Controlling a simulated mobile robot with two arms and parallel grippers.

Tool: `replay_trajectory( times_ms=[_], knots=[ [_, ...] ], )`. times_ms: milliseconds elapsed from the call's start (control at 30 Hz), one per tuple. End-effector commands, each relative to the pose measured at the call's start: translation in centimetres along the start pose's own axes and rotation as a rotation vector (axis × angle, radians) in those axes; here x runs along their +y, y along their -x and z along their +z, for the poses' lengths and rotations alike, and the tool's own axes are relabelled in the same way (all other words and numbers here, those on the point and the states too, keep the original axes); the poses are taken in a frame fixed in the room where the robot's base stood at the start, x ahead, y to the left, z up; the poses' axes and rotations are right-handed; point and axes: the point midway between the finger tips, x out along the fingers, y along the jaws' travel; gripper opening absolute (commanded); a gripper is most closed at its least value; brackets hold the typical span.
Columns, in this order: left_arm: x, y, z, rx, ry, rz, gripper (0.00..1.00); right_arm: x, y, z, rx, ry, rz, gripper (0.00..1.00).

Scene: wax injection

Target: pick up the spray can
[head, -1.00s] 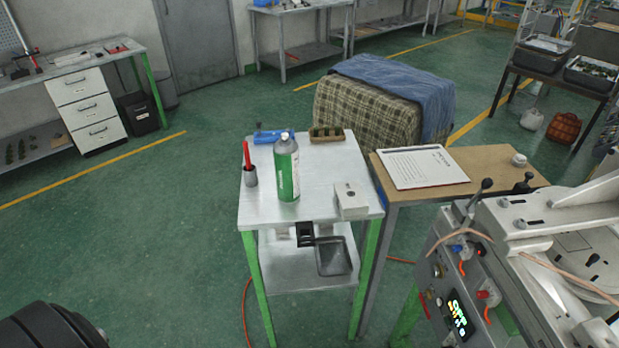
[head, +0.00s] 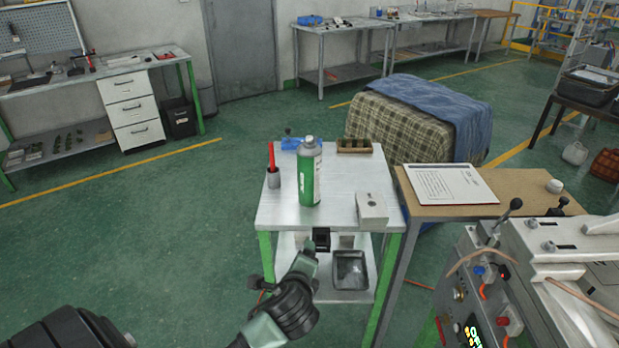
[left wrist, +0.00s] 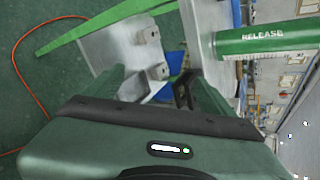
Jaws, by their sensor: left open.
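The spray can (head: 310,172), grey with a green lower part, stands upright on the small metal table (head: 342,205). In the left wrist view the can (left wrist: 268,40) lies across the upper right, lettered RELEASE, and is cut off by the frame edge. My left gripper (head: 307,254) is in front of the table's near edge, below and nearer than the can, and apart from it. In the left wrist view its open fingers (left wrist: 155,88) have nothing held between them, and the can is to their right. My right gripper is not in view.
A cup with a red tool (head: 273,178) stands left of the can. A wooden tray (head: 354,146) and a blue item (head: 291,144) are behind, a white box (head: 372,210) front right. A dark tray (head: 350,270) sits on the lower shelf. A machine (head: 490,285) stands at right.

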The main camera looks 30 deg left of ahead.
Motion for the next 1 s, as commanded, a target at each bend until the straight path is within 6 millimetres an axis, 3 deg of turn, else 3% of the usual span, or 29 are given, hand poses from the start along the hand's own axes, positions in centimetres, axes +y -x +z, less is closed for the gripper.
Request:
replay_trajectory(
  times_ms=[300, 533, 700, 1000],
  knots=[
    [-9.2, -3.2, 3.5, -0.214, -0.534, -0.205, 0.85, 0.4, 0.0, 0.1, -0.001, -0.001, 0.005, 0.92],
    [-16.4, -4.1, 6.2, -0.447, -0.961, -0.294, 0.85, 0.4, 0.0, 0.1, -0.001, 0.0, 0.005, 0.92],
    [-18.7, -4.6, 7.0, -0.52, -1.087, -0.303, 0.85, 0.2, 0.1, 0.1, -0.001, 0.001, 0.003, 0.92],
    [-20.5, -7.3, 7.8, -0.522, -1.091, -0.302, 0.85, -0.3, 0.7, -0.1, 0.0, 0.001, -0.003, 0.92]
  ],
)
